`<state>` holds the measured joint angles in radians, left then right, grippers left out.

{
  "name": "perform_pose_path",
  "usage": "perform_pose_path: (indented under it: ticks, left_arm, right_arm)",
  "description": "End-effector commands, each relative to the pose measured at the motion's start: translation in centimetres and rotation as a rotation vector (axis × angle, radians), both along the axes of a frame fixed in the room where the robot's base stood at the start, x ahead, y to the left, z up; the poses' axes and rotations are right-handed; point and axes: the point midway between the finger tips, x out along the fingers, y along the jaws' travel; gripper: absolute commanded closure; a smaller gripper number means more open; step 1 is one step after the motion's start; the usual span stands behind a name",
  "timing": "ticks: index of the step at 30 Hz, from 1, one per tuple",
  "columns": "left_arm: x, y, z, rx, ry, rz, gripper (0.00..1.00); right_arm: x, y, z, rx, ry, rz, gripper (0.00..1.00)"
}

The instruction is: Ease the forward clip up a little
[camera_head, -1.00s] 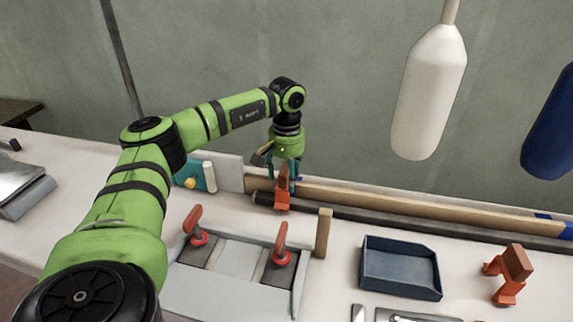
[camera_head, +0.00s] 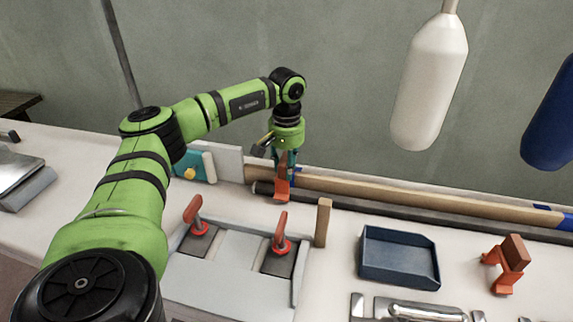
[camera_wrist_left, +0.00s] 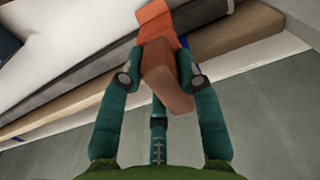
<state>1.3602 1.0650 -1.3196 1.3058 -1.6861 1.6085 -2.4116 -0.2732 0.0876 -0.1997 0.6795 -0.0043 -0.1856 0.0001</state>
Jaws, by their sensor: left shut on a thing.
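An orange clip with a brown block (camera_head: 282,189) sits at the left part of the long rail against the wall. I cannot tell if it still touches the rail. My left gripper (camera_head: 286,160) points down over it and is shut on it. In the left wrist view the orange and brown clip (camera_wrist_left: 165,72) lies between the two teal fingers (camera_wrist_left: 160,84), with the rail behind it. A second orange clip with a brown block (camera_head: 507,262) stands apart on the bench at right. My right gripper is not in view.
A wooden strip (camera_head: 400,193) with a dark edge runs along the wall. A hatch frame with two red-handled levers (camera_head: 281,235) lies in front. A small upright wooden block (camera_head: 323,222) and a dark blue tray (camera_head: 398,262) stand to the right. A white fender (camera_head: 430,85) hangs above.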

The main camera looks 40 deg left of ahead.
Motion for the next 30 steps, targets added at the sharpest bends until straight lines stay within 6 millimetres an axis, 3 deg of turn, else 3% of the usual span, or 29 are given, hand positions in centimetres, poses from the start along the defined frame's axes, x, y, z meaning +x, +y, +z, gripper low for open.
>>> perform_pose_path:
  ticks: [26, 27, 29, 30]
  left_arm:
    - [0.2, 0.1, 1.5, 0.000, -0.009, 0.002, 1.00]
    - [0.2, 0.1, 1.5, 0.000, -0.009, 0.002, 0.58]
    - [0.2, 0.1, 1.4, 0.000, -0.008, 0.002, 0.39]
    - [0.1, 0.1, 1.4, 0.001, -0.008, 0.002, 0.39]
  right_arm:
    - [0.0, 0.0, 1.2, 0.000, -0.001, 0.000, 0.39]
    - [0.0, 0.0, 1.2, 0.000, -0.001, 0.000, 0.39]
    - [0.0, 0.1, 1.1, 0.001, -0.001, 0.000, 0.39]
    - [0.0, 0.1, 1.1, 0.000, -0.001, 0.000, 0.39]
